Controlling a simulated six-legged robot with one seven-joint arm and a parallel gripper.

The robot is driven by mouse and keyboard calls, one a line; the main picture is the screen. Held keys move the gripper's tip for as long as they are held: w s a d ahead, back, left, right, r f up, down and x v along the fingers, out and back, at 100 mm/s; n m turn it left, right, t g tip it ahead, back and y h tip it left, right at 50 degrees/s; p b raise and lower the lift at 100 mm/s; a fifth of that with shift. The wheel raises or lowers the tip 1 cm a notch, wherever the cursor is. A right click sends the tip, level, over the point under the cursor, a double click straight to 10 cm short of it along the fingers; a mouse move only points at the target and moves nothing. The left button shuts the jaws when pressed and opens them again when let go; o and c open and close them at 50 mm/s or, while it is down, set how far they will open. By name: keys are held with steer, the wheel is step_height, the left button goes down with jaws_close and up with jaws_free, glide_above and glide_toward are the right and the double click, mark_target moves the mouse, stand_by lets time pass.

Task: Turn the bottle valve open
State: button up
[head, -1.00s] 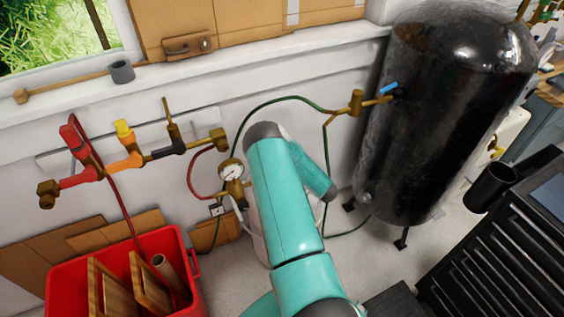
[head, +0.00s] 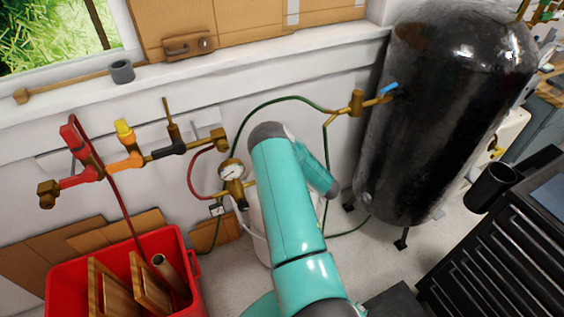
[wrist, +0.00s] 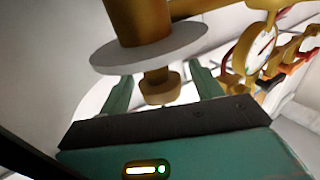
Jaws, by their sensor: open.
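In the wrist view my gripper (wrist: 161,74) is open, with one teal finger on each side of a short brass stem with a rounded end (wrist: 160,90). I see gaps between the stem and both fingers. A pale round disc (wrist: 180,45) sits against a thick brass body (wrist: 138,18) beyond the fingers; I cannot tell which part is the valve's handle. In the head view the pale bottle (head: 262,230) is mostly hidden behind my teal arm. My gripper and the bottle valve are hidden there too.
A brass pressure gauge (head: 232,172) stands left of my arm and also shows in the wrist view (wrist: 262,45). Red and green hoses run nearby. A red bin (head: 70,285) with wood pieces is at lower left, a black tank (head: 440,110) at right.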

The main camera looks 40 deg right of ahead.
steer(key=s+d, duration=0.2)
steer(key=s, duration=1.1)
steer(key=shift+s+d, duration=0.2)
steer(key=shift+s, duration=0.1)
steer(key=shift+w, duration=0.1)
steer(key=shift+c, duration=0.2)
